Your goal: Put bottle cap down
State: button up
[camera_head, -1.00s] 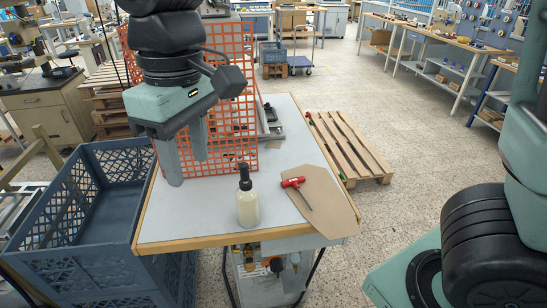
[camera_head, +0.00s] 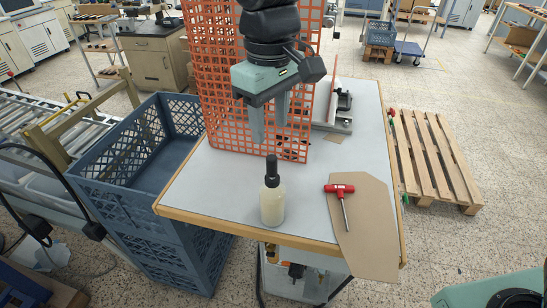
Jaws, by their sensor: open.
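A clear bottle (camera_head: 272,204) with pale liquid stands upright near the front of the light-topped table (camera_head: 225,188). Its black cap (camera_head: 272,170) with a narrow tip sits on top of the bottle. My gripper (camera_head: 270,143) points down above the table, behind the bottle and in front of an orange mesh. Its two grey fingers are apart, with nothing visible between them. In the picture the fingers end a little above the cap's tip, apart from it.
A red-handled tool (camera_head: 339,189) lies on a brown board (camera_head: 365,225) at the table's right. The orange mesh panel (camera_head: 215,85) stands behind. Blue crates (camera_head: 140,165) are at left, a wooden pallet (camera_head: 432,160) at right. Free tabletop surrounds the bottle.

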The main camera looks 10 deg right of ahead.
aim_at(272, 158)
notch_tip(272, 158, down, 4)
jog(key=shift+r+p, duration=0.2)
jog(key=shift+p, duration=0.2)
jog(key=f+p, duration=0.1)
jog(key=f, duration=0.2)
jog(key=f+p, duration=0.1)
jog(key=shift+s+d+f+p, duration=0.15)
jog(key=shift+s+f+p, duration=0.1)
jog(key=shift+p, duration=0.05)
jog(key=shift+f, duration=0.55)
grip_shut()
